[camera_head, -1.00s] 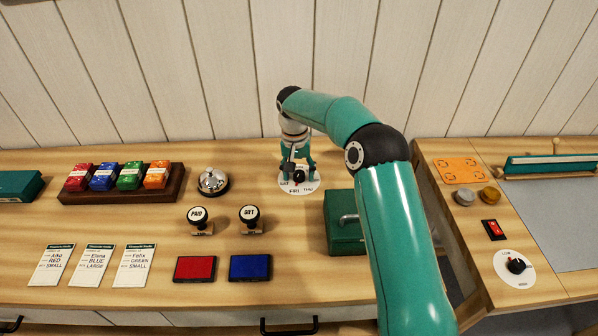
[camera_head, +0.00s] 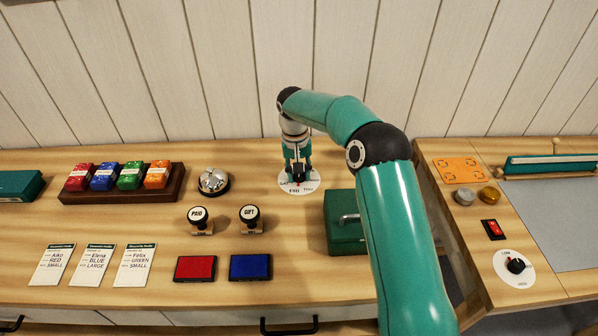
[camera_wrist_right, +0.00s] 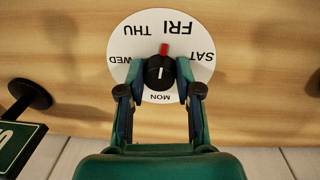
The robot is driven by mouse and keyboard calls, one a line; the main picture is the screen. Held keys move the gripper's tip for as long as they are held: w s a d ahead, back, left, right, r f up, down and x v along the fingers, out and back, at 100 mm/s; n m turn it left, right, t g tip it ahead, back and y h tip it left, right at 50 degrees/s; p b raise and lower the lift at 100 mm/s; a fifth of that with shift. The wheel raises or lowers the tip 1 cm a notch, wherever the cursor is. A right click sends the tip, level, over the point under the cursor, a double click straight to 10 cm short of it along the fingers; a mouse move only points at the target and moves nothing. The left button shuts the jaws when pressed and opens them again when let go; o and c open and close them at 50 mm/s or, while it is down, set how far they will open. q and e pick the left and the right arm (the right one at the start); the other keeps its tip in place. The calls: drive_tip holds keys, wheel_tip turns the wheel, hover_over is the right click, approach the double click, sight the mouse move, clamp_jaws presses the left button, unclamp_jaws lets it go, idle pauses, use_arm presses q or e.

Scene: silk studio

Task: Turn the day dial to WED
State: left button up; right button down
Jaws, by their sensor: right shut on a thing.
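The day dial is a white disc (camera_head: 313,185) lying flat on the counter near the wall. In the right wrist view the disc (camera_wrist_right: 128,47) shows MON, WED, THU, FRI and SAT upside down around a black knob (camera_wrist_right: 160,73). The knob's red mark points up in that view, near the THU side of FRI. My right gripper (camera_head: 298,180) points down over the dial. In the right wrist view its fingers (camera_wrist_right: 159,93) are at both sides of the knob, shut on it. My left gripper is not in view.
A silver bell (camera_head: 213,181) stands left of the dial. A green box (camera_head: 345,236) with a handle stands at its front right. Two round stamps (camera_head: 250,218) stand in front. Another dial (camera_head: 515,268) is on the right-hand counter.

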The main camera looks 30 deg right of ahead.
drive_tip(key=n, duration=0.4)
drive_tip(key=shift+r+n, duration=0.1)
drive_tip(key=shift+n, duration=0.2)
drive_tip(key=n, duration=0.3)
drive_tip(key=shift+n+t+p, duration=0.3)
drive_tip(key=n, duration=0.4)
drive_tip(key=shift+d, duration=0.15)
drive_tip(key=shift+n+p, duration=0.45)
drive_tip(key=shift+n, duration=1.75)
drive_tip(key=shift+w, duration=0.1)
drive_tip(key=c, duration=0.8)
unclamp_jaws()
